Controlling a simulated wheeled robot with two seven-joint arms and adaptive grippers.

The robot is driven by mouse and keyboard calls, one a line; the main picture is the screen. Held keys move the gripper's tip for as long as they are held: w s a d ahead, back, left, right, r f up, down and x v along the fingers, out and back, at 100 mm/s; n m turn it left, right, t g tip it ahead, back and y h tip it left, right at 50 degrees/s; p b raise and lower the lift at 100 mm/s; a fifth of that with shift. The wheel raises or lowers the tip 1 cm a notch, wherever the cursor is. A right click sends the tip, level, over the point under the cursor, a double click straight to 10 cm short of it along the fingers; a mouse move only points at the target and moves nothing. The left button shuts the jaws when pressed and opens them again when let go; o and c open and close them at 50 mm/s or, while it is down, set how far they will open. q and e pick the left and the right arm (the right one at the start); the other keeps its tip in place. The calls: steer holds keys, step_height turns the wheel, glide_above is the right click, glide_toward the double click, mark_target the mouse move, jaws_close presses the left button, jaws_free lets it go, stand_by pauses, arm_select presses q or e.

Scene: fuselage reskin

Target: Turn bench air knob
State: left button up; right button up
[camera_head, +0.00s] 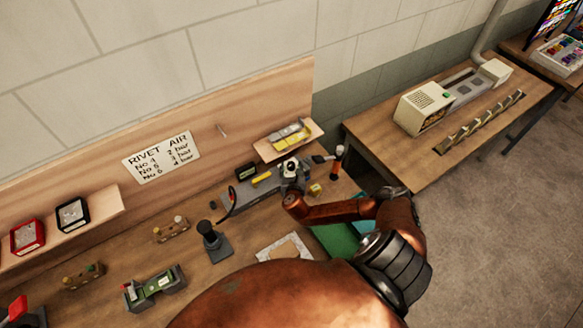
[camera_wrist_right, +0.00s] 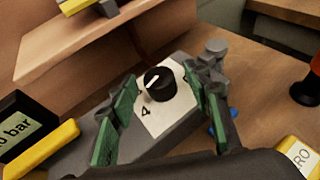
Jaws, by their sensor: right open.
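The bench air knob (camera_wrist_right: 159,83) is black with a white pointer line and stands on a white dial plate (camera_wrist_right: 170,118) marked with a 4. My right gripper (camera_wrist_right: 171,95) is open, with one green-padded finger on each side of the knob and a gap on both sides. In the head view my right gripper (camera_head: 291,184) is over the grey air unit (camera_head: 236,197) at the bench's right part. A display (camera_wrist_right: 18,128) beside the knob ends in "0 bar"; its left part is cut off.
A wall sign (camera_head: 161,157) lists rivet air pressures in bar. A small shelf (camera_head: 287,143) with yellow items sits just behind the unit. A black stand (camera_head: 213,240) and a green-faced device (camera_head: 155,287) are on the bench.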

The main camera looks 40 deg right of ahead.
steer(key=v, duration=1.2)
steer(key=shift+f, duration=0.15)
stand_by(0.3)
